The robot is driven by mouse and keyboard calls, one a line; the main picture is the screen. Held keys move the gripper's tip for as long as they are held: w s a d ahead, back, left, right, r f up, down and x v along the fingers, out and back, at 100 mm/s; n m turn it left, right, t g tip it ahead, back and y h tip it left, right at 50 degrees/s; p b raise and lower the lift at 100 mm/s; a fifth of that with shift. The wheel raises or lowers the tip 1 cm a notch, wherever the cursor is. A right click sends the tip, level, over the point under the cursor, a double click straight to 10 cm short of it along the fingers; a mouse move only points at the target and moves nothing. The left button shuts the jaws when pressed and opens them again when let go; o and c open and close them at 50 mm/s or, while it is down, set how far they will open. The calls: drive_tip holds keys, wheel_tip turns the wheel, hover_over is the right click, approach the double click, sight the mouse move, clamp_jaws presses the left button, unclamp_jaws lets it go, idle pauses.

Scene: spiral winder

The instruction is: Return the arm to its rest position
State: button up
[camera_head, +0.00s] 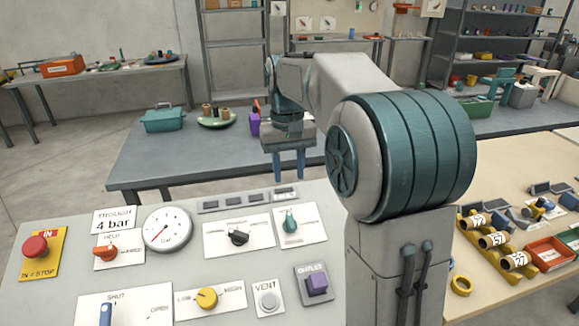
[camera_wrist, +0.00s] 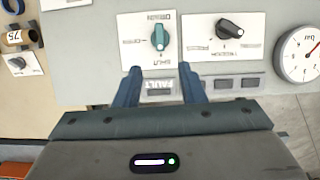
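My gripper (camera_head: 289,165) hangs above the far edge of the grey control panel (camera_head: 190,273), fingers pointing down. Its two blue fingers are apart with nothing between them; they also show in the wrist view (camera_wrist: 160,82). Beyond the fingers in the wrist view are a teal knob (camera_wrist: 159,38) and a black knob (camera_wrist: 229,29). The same teal knob (camera_head: 290,222) and black knob (camera_head: 238,236) stand on the panel in the head view. My raised arm hides part of the room behind it.
A table behind bears a teal box (camera_head: 164,119). Several labelled rolls (camera_head: 494,239) lie at right.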

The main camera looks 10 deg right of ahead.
drive_tip(key=shift+r, duration=0.3)
drive_tip(key=s+f+t, duration=0.2)
drive_tip(key=s+f, duration=0.2)
drive_tip(key=s, duration=0.7)
drive_tip(key=s+f+t, duration=0.1)
drive_tip(key=s+f, duration=0.3)
drive_tip(key=s, duration=0.7)
drive_tip(key=shift+s+f+t, duration=0.2)
drive_tip(key=shift+f+t, duration=0.2)
drive_tip(key=shift+d, duration=0.1)
